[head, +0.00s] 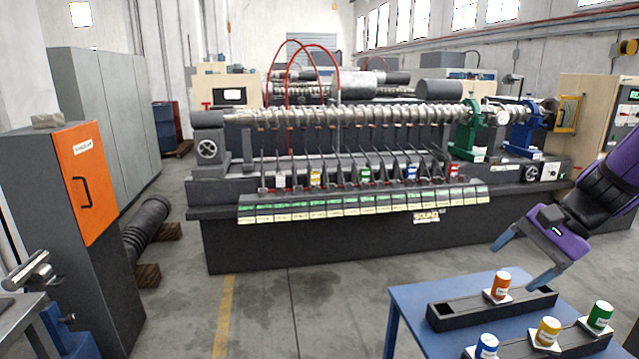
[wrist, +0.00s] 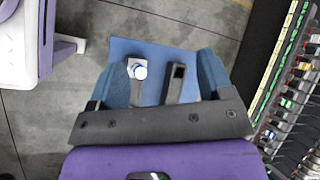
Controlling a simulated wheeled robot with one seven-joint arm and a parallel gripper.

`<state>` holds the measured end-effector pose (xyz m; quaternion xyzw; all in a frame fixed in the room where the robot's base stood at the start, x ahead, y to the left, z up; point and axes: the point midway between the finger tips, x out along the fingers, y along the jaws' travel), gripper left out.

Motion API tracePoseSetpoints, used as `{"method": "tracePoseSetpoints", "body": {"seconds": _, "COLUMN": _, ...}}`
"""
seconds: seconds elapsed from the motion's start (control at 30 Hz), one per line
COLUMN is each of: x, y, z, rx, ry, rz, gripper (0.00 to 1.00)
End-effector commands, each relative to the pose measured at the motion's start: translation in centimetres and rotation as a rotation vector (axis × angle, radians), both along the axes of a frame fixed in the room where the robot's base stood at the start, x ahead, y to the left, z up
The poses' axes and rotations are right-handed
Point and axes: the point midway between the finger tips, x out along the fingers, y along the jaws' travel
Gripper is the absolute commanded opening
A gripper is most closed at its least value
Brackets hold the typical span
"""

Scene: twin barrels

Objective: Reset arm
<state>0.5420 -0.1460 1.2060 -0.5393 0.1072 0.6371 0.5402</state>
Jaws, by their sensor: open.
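My gripper (head: 515,268) is open and empty above the blue table at the lower right of the head view. In the wrist view its two blue fingers (wrist: 163,60) are spread wide with nothing between them. On the table, an orange barrel (head: 501,283) stands upright in the rear dark rack (head: 470,311). That rack has an empty square socket at its left end. A blue barrel (head: 487,346), a yellow barrel (head: 548,331) and a green barrel (head: 599,316) stand along the front rack. The blue barrel's top also shows in the wrist view (wrist: 139,71).
The blue table (head: 405,297) fills the lower right. A long machine (head: 300,245) with a row of levers stands behind it. An orange-fronted cabinet (head: 85,185) is at the left, beside dark ribbed cylinders (head: 147,228) on wooden blocks. The floor between cabinet and table is clear.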

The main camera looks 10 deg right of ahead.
Motion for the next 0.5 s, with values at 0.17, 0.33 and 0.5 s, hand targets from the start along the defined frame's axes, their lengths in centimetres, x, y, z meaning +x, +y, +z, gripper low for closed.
{"method": "tracePoseSetpoints", "body": {"seconds": 0.17, "x": -2.3, "y": 3.1, "z": 2.8, "rx": -0.181, "ry": -0.088, "rz": 0.207, "gripper": 0.74}}
{"method": "tracePoseSetpoints", "body": {"seconds": 0.33, "x": -4.6, "y": 5.1, "z": 5.0, "rx": -0.354, "ry": -0.185, "rz": 0.386, "gripper": 0.74}}
{"method": "tracePoseSetpoints", "body": {"seconds": 0.5, "x": -6.9, "y": 6.5, "z": 7.1, "rx": -0.529, "ry": -0.298, "rz": 0.549, "gripper": 0.74}}
